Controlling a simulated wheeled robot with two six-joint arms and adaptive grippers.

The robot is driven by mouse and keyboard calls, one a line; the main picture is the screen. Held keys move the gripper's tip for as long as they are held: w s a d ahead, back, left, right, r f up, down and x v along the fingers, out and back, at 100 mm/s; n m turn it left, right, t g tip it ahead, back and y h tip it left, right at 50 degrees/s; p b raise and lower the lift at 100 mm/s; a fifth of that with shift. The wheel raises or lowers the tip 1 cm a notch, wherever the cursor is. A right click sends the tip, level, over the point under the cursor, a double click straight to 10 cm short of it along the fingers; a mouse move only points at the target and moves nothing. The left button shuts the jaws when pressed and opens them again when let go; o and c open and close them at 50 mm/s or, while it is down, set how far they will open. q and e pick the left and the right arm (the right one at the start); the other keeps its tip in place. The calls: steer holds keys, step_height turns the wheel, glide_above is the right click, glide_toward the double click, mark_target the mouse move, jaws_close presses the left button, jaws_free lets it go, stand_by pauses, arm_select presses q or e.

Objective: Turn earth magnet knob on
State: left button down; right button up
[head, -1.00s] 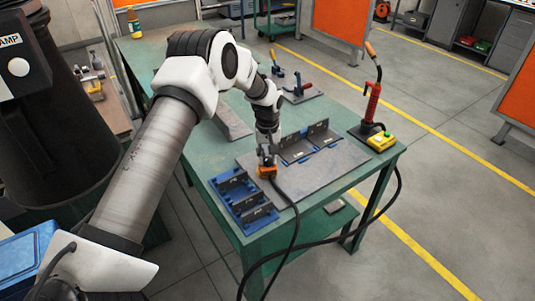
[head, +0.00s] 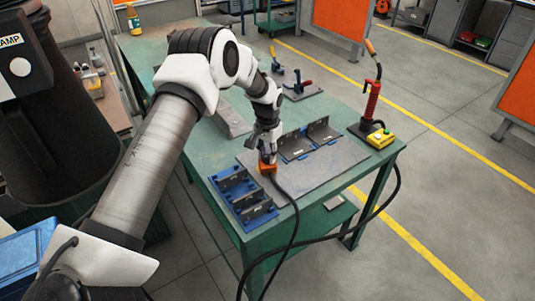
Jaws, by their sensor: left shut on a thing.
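The earth magnet is a small orange block (head: 266,169) with a black cable, on the left part of the grey plate (head: 335,165) on the green table. My left gripper (head: 267,157) points down on top of it and is shut on its upper part. The knob itself is hidden by the fingers, so its position cannot be read. My right gripper is not in view.
Two dark angle brackets (head: 321,134) stand at the plate's back edge. A blue fixture with dark parts (head: 240,193) lies left of the plate. A red welding torch (head: 372,100) stands beside a yellow box (head: 380,139) at the right corner. The black cable (head: 294,228) hangs over the front edge.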

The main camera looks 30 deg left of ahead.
mark_target(267, 156)
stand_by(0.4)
arm_select(q)
steer(key=c, duration=0.9)
jaws_free()
steer(key=shift+o, duration=0.2)
step_height(267, 156, up, 12)
